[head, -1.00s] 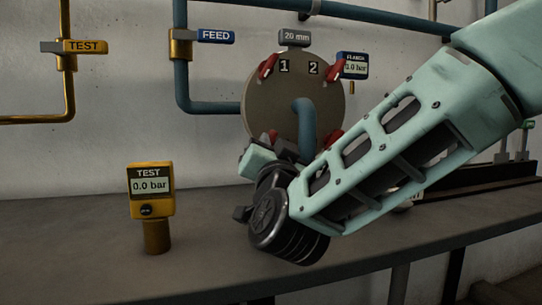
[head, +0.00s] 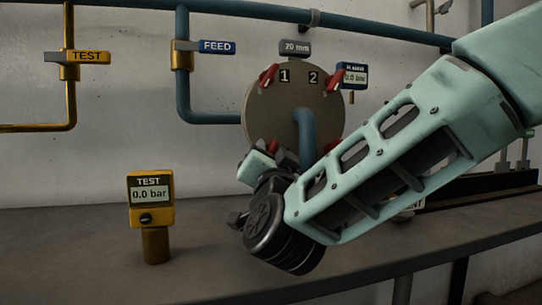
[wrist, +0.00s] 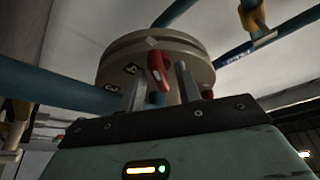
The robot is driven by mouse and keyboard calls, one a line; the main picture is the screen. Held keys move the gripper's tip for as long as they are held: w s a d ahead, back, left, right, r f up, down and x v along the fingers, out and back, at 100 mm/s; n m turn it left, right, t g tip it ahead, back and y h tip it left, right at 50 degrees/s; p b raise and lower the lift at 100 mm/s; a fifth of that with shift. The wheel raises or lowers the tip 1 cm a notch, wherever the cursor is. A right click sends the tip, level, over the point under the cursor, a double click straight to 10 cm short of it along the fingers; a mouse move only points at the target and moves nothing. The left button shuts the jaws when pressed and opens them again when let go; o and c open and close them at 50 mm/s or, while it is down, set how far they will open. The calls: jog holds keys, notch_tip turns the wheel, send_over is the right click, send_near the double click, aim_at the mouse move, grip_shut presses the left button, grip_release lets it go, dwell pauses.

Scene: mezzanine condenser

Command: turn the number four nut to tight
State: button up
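The round grey-brown flange (head: 268,115) is on the wall, with a blue pipe at its centre and red-handled nuts near its rim. Labels 1 and 2 show at its top. In the wrist view the flange (wrist: 115,62) is seen from below; two small labels on it are hard to read, one looking like 4. A red nut handle (wrist: 158,70) stands between my two fingers there. My gripper (wrist: 161,88) is open, its fingers apart; I cannot tell whether they touch the nut. In the head view my gripper (head: 272,158) is at the flange's lower left, partly hidden by my wrist.
A yellow TEST gauge (head: 150,195) reading 0.0 bar stands on the grey bench (head: 80,250). A blue gauge (head: 353,76) is right of the flange. FEED (head: 217,47) and TEST (head: 90,57) valve handles sit on pipes at left.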

jog(key=shift+s, duration=0.1)
jog(key=p+v, duration=0.1)
jog(key=v, duration=1.6)
jog(key=shift+s, duration=0.15)
